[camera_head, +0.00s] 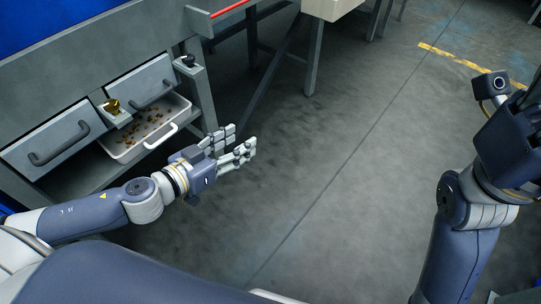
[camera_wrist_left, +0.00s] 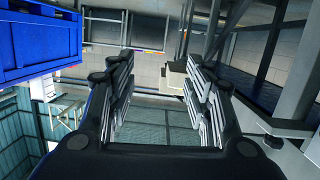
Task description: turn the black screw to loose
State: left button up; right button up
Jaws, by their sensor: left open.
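The black screw (camera_head: 187,61) is a small dark knob on a grey bracket at the right end of the grey bench front, in the head view. My left gripper (camera_head: 239,145) is open and empty, its fingers pointing right, below and to the right of the screw and apart from it. In the left wrist view the two finger sets (camera_wrist_left: 163,85) stand wide apart with nothing between them.
A brass-coloured knob (camera_head: 112,106) sits on a bracket between two grey drawers (camera_head: 47,139). A white tray (camera_head: 165,138) with small brown pieces lies below. The blue crate (camera_wrist_left: 40,42) shows in the left wrist view. The grey floor (camera_head: 330,170) between my arms is clear.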

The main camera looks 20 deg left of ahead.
pick_arm(q)
jog(key=s+d+r+m+h, duration=0.3)
jog(key=d+h, duration=0.2)
jog(key=d, duration=0.4)
jog(key=shift+s+d+r+b, duration=0.15)
jog(key=shift+s+d+b, duration=0.1)
jog(key=shift+s+b, duration=0.1)
jog(key=shift+w, duration=0.1)
